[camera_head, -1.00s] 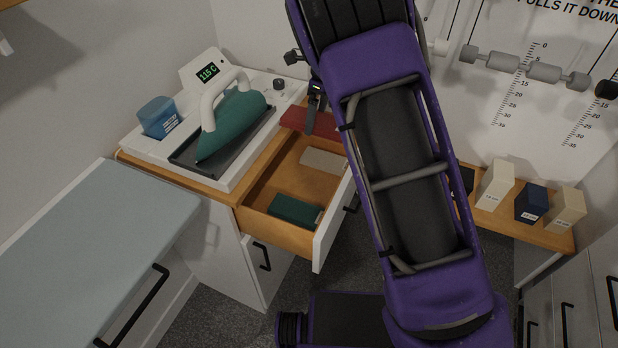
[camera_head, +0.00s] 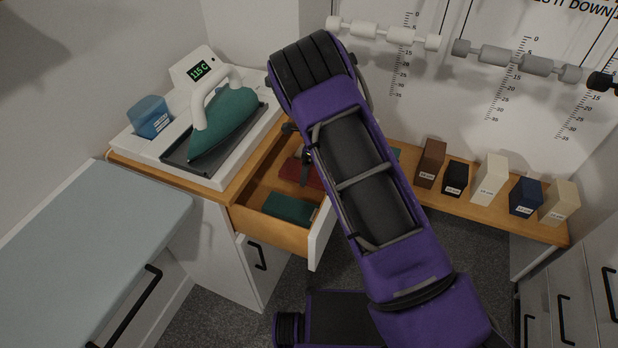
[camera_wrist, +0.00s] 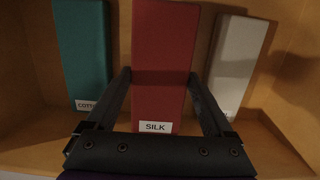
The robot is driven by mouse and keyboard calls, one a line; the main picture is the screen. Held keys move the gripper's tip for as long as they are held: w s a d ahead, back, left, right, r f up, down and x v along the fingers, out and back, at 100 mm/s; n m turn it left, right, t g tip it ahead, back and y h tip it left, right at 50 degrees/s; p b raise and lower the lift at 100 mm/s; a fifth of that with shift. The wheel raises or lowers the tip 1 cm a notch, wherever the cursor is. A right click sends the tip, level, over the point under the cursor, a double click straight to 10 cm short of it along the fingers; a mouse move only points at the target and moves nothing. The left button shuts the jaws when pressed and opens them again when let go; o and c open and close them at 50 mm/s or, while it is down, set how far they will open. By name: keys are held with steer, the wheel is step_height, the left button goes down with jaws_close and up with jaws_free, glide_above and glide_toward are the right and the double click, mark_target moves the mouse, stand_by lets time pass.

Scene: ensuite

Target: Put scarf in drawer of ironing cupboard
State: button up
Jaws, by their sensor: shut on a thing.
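The scarf appears to be the flat red piece labelled SILK (camera_wrist: 163,45), held between the two fingers of my gripper (camera_wrist: 160,78). In the head view the red piece (camera_head: 289,172) is inside the open drawer (camera_head: 268,233) of the ironing cupboard, partly hidden by my gripper (camera_head: 304,166). In the wrist view it is between a teal folded piece (camera_wrist: 83,50), its label partly hidden, and a pale grey piece (camera_wrist: 237,60). The teal piece also shows in the head view (camera_head: 288,208). I cannot tell whether the red piece touches the drawer floor.
A teal iron (camera_head: 228,120) stands on its tray atop the cupboard, with a blue container (camera_head: 151,117) beside it. A pale blue-topped unit (camera_head: 95,235) is at left. Several labelled boxes, one brown (camera_head: 430,162), stand on a wooden shelf at right.

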mark_target(310, 172)
steer(key=shift+f, duration=1.75)
steer(key=shift+f, duration=0.2)
steer(key=o, duration=1.3)
steer(key=shift+r, duration=0.1)
steer(key=r, duration=0.4)
steer(key=d+r, duration=0.1)
steer(key=r, duration=0.7)
steer(key=shift+s+d+p, duration=0.3)
steer(key=shift+s+d, duration=0.05)
steer(key=shift+r, duration=0.1)
